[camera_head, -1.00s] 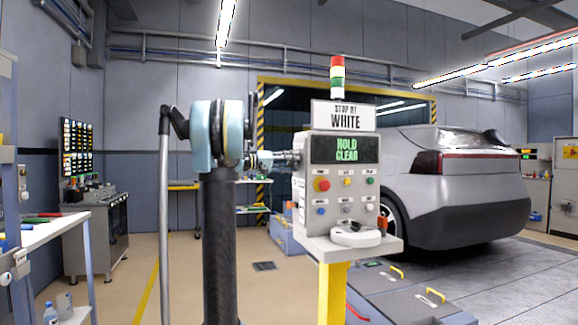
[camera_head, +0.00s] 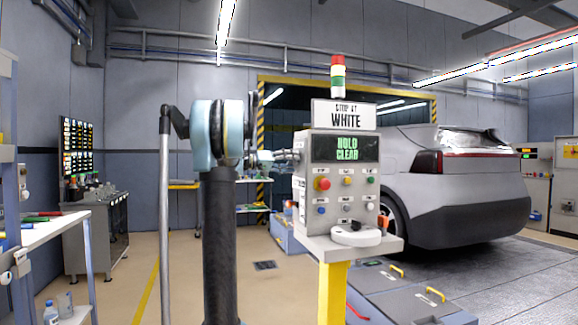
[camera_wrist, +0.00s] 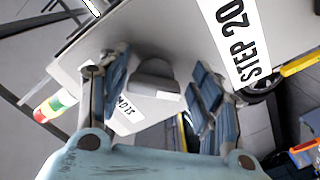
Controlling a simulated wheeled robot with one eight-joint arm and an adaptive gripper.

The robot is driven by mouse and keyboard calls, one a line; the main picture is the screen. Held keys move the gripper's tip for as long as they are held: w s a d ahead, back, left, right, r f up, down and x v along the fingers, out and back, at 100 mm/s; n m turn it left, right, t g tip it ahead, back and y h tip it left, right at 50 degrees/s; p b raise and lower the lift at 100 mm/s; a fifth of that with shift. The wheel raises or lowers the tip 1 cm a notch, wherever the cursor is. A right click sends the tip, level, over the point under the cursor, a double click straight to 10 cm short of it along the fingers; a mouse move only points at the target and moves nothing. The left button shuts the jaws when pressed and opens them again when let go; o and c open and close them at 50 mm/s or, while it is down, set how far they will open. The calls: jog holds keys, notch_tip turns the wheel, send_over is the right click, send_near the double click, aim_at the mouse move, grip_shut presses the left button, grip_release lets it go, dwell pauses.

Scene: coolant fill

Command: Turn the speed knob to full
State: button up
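The control post (camera_head: 345,185) stands in the middle of the head view, with a lit HOLD CLEAR display (camera_head: 345,149) and several coloured buttons. My gripper (camera_head: 290,156) is at the post's left side, partly hidden by my arm. In the wrist view a grey rounded knob (camera_wrist: 155,82) sits on a pale panel between the two fingers of my gripper (camera_wrist: 161,76). The fingers are open, one on each side, with visible gaps to the knob. A partly hidden label is below it. I cannot read the knob's setting.
A light tower (camera_head: 338,76) and a STOP AT WHITE sign (camera_head: 345,115) top the post. A white handwheel (camera_head: 357,234) sits on its shelf. A grey car (camera_head: 460,185) is behind. A STEP 20 label (camera_wrist: 235,40) is near the fingers.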

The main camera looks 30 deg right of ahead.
jog(key=shift+r, duration=0.1)
jog(key=v, duration=1.2)
dwell(0.5)
jog(key=s+a+f+n+t+y, duration=0.2)
jog(key=s+a+f+n+y, duration=0.2)
jog(key=s+a+f, duration=0.7)
jog(key=s+a+f+n+t+y, duration=0.2)
jog(key=s+a+f+n+y, duration=0.2)
jog(key=f, duration=1.6)
jog(key=s+a+f+n+t+y, duration=0.2)
jog(key=s+a+f+n+y, duration=0.2)
jog(key=s+a+f+y, duration=0.5)
jog(key=s+a+f, duration=0.6)
jog(key=s+a, duration=0.3)
jog(key=a, duration=0.1)
jog(key=shift+s+a+f+y, duration=0.25)
jog(key=shift+s+a+y, duration=0.05)
jog(key=shift+s, duration=0.05)
